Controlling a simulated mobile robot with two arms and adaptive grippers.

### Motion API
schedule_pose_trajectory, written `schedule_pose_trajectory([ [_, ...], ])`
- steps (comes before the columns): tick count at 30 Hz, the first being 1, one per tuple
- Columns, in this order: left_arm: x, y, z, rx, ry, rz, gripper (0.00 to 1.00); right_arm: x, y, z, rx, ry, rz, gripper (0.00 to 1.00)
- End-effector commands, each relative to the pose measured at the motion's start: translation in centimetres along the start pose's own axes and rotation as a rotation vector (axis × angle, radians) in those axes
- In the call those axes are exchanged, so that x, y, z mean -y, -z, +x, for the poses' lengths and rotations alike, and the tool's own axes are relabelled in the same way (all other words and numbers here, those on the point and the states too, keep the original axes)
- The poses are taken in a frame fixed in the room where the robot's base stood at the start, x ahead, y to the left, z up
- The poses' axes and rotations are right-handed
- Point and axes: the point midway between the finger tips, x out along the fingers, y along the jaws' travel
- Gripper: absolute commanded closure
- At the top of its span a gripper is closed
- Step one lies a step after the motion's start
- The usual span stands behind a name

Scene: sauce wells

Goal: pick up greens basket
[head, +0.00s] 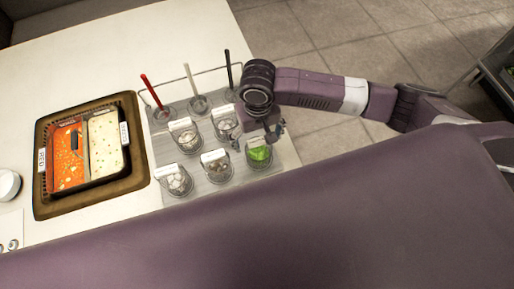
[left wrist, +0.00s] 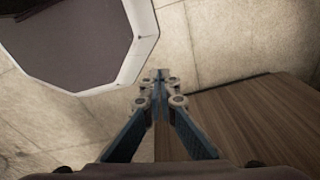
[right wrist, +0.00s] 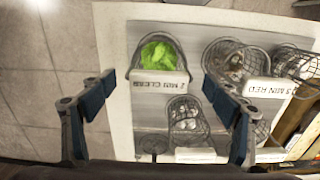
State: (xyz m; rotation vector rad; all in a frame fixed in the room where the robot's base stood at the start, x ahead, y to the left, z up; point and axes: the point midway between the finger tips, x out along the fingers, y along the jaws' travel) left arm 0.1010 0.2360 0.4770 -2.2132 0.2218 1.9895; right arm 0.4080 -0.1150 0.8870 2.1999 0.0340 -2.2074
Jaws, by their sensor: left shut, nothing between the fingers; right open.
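The greens basket (head: 258,154) is a small wire basket with bright green leaves, in the front right place of the grey rack. In the right wrist view the greens basket (right wrist: 158,56) shows near the top, with a white label on its side. My right gripper (head: 262,132) is just above and behind it in the head view. In the right wrist view my right gripper (right wrist: 164,100) is open, its fingers wide apart with nothing between them. My left gripper (left wrist: 158,80) is shut and empty, away from the rack over a floor and a wooden surface.
Other wire baskets, such as one with pale pieces (head: 174,182) and one with brown-grey pieces (head: 216,168), stand close beside on the rack (head: 160,150). Upright handles rise at its back. A two-part tray of red and cream food (head: 130,165) sits left on the white table (head: 120,50).

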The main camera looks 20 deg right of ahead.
Motion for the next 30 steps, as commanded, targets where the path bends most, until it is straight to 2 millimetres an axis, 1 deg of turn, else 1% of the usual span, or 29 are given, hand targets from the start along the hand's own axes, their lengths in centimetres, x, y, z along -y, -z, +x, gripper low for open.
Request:
schedule_pose_trajectory([
  [1, 0.0, -0.7, -0.3, 0.010, 0.000, 0.000, 1.00, -0.1, -0.1, 0.5, 0.002, -0.001, 0.001, 0.19],
  [4, -0.2, -1.8, -0.8, 0.026, -0.002, -0.001, 1.00, -0.1, -0.2, 1.5, 0.001, -0.003, 0.000, 0.19],
  [8, -0.2, -2.4, -1.8, 0.036, -0.003, -0.001, 1.00, -0.1, -0.4, 3.5, 0.001, -0.002, 0.000, 0.19],
  [9, -0.2, -2.4, -1.7, 0.035, -0.003, -0.001, 1.00, -0.1, -0.4, 4.2, 0.001, -0.002, 0.000, 0.19],
  [13, -0.2, -1.9, -1.8, 0.029, -0.002, -0.001, 1.00, 0.0, -0.3, 5.5, -0.001, 0.001, 0.000, 0.19],
  [18, 0.0, -0.6, -1.7, 0.010, 0.000, -0.001, 1.00, 0.0, -0.3, 5.8, -0.002, 0.001, -0.001, 0.19],
  [21, 0.0, -0.1, -1.7, 0.003, -0.001, -0.002, 1.00, 0.0, -0.3, 5.8, -0.002, 0.001, -0.001, 0.19],
  [30, -0.3, -0.4, -1.7, 0.007, -0.003, -0.002, 1.00, 0.0, -0.3, 5.8, -0.003, 0.001, -0.001, 0.52],
])
